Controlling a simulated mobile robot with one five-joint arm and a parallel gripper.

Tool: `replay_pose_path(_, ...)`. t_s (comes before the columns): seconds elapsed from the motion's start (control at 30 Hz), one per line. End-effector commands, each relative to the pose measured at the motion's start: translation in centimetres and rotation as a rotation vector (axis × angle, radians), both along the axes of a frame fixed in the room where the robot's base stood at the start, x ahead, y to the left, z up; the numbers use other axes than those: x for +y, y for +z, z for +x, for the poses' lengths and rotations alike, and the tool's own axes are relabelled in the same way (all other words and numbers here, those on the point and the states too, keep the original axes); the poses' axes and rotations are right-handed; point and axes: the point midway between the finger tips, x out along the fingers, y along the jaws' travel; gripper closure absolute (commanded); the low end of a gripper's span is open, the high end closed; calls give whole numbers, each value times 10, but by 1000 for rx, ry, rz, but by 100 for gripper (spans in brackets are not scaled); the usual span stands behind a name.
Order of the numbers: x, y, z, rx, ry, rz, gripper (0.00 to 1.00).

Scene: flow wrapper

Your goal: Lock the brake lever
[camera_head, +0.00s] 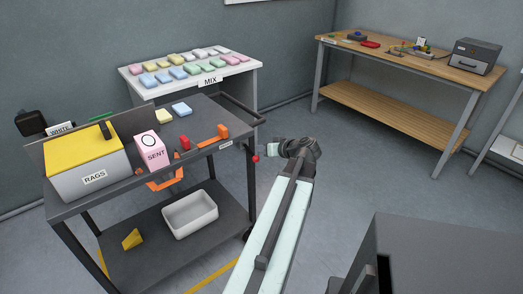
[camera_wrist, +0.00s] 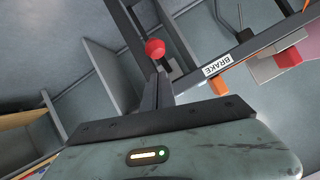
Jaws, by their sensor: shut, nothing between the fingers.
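The brake lever's red ball knob (camera_head: 255,158) sticks out at the right end of the dark cart, below its top. In the wrist view the red knob (camera_wrist: 155,48) is just beyond my fingertips. A white BRAKE label (camera_wrist: 216,66) is on the cart's edge to the right of it. My gripper (camera_head: 271,152) is shut and empty, to the right of the knob in the head view. The shut fingers (camera_wrist: 159,85) point toward the knob; I cannot tell whether they touch it. The lever's shaft is hard to make out.
The dark cart (camera_head: 215,149) carries a RAGS bin (camera_head: 92,182), a pink SENT box (camera_head: 151,150) and small blocks. A MIX table (camera_head: 133,82) stands behind it. A wooden bench (camera_head: 415,60) is at the back right. The floor between is clear.

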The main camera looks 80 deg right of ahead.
Motion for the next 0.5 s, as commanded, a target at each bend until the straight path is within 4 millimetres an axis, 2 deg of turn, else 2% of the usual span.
replay_pose_path(0.03, -6, 24, 0, -3, 0, -2, 100)
replay_pose_path(0.07, -8, 32, 0, -5, -1, -3, 100)
replay_pose_path(0.3, 23, 47, -49, -6, -9, -4, 100)
replay_pose_path(0.5, 38, 57, -71, -8, -6, -4, 100)
